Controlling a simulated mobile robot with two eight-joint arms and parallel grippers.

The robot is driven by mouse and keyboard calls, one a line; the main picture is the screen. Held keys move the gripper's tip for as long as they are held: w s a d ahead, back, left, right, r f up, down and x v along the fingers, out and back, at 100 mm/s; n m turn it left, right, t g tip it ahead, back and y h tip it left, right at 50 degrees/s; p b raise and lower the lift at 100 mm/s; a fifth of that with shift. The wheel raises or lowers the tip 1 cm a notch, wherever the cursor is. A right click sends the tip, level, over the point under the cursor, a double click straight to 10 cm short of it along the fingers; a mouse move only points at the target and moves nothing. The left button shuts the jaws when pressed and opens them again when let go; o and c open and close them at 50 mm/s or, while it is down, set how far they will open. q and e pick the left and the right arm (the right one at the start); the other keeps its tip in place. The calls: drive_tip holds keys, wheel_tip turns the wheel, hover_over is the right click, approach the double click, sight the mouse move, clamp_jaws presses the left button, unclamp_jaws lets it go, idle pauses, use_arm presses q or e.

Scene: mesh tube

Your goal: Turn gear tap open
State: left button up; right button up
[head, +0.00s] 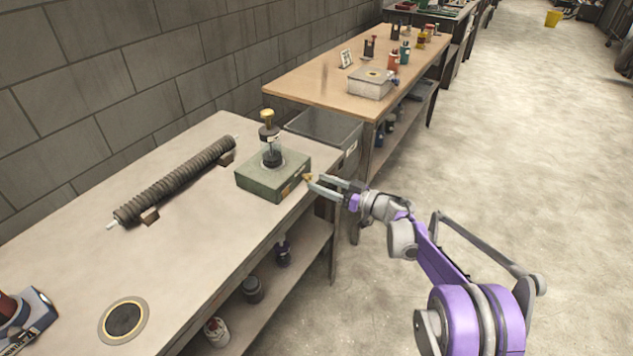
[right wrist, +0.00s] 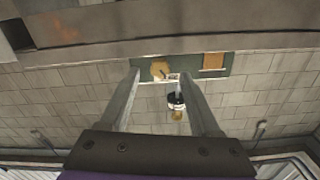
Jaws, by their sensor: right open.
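A green box (head: 273,176) sits near the front edge of the near bench, with a glass cylinder (head: 271,151) topped by a brass knob standing on it. The brass gear tap (head: 307,177) is on the box's aisle-side face. In the right wrist view it shows as a round brass disc (right wrist: 160,70) on the green face, inverted. My right gripper (head: 315,183) is open and empty, its fingertips close to the tap. In the wrist view the tap appears between the fingers; contact cannot be told. My left gripper is not in view.
A ribbed dark tube (head: 175,182) lies on the near bench (head: 205,240) beside the wall. A round dark disc (head: 123,320) is set toward the front. A second bench (head: 320,85) holds a grey box (head: 371,83) and bottles. The floor (head: 500,150) at right is clear.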

drive_tip(key=shift+x, duration=1.05)
clamp_jaws()
